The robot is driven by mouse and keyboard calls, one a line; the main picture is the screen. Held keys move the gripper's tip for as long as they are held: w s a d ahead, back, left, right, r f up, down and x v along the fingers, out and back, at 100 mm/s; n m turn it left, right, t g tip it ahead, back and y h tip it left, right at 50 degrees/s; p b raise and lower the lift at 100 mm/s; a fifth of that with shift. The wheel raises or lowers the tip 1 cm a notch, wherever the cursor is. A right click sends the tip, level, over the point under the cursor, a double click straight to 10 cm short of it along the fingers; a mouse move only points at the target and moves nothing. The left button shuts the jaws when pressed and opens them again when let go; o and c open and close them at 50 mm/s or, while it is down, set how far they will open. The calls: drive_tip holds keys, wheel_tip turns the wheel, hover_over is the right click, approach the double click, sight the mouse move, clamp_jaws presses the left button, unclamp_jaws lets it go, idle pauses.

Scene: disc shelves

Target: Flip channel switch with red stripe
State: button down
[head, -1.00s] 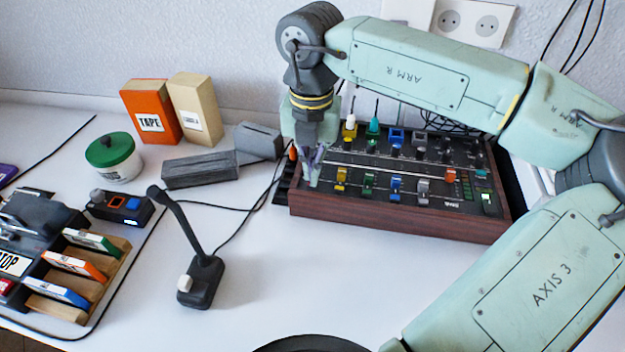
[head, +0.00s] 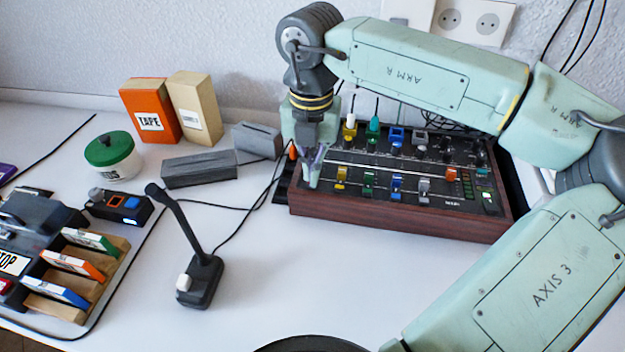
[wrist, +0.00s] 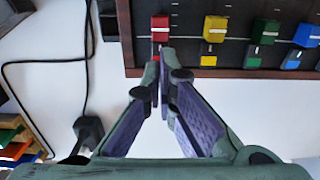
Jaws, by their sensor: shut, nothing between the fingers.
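The mixer (head: 400,216) is a dark panel in a wooden case with a row of coloured channel switches along its front. In the wrist view the red switch (wrist: 160,29) is at the left end of the row, with a small red stripe (wrist: 156,58) below it. My gripper (wrist: 163,52) is shut and empty, its tips just below the red switch and partly over the stripe. I cannot tell whether they touch. In the head view my gripper (head: 312,180) is at the mixer's left end and hides the red switch.
The yellow switch (wrist: 214,29) is close on the right, followed by the green (wrist: 265,32) and blue (wrist: 306,35) ones. A desk microphone (head: 200,280) stands left of the mixer, with a cable between. The table in front is clear.

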drive_tip(key=shift+f+b, duration=0.9)
drive_tip(key=shift+f, duration=0.05)
idle(0.4)
drive_tip(key=shift+r+p, duration=1.9)
drive_tip(key=shift+r, duration=1.65)
